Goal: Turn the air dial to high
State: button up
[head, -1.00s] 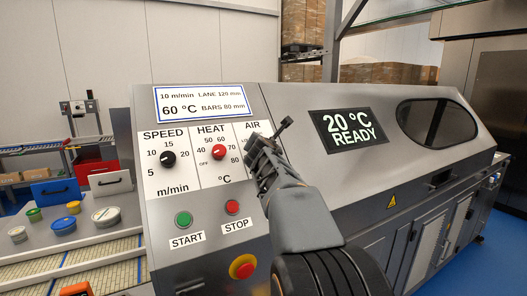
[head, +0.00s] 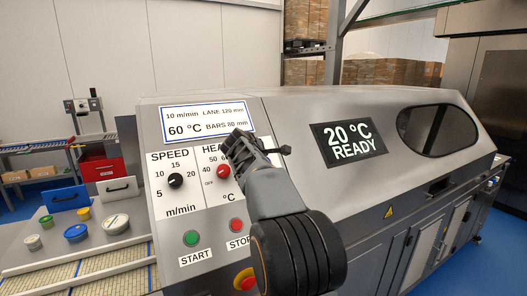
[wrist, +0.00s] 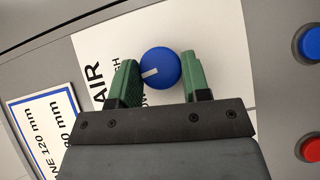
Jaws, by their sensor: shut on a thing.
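The air dial (wrist: 161,67) is a round blue knob with a white pointer mark on the white AIR panel (wrist: 91,41). In the wrist view the mark points left and slightly down, between the partly covered high and low labels. My gripper (wrist: 158,72) has one green finger on each side of the dial and is shut on it. In the head view my gripper (head: 238,142) is at the control panel and hides the air dial and its label.
The red heat dial (head: 222,171) and black speed dial (head: 176,181) sit to the left. Below are the green start button (head: 191,238) and red stop button (head: 236,225). A 20 °C READY display (head: 348,139) is to the right.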

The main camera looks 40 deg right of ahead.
jog(key=m+p, duration=0.1)
jog(key=m+g+y+p, duration=0.1)
jog(key=shift+w+r+p, duration=0.1)
jog(key=shift+r+p, duration=0.2)
jog(key=shift+p, duration=0.1)
jog(key=shift+d+f+m+g+y+p, duration=0.15)
jog(key=shift+m+g+y+p, duration=0.15)
jog(key=shift+m+g+p, duration=0.25)
jog(key=o, duration=0.9)
jog(key=shift+o, duration=0.2)
jog(key=b+v, duration=0.1)
jog(key=v, duration=1.3)
jog(key=shift+b, duration=0.3)
jog(key=shift+m, duration=0.25)
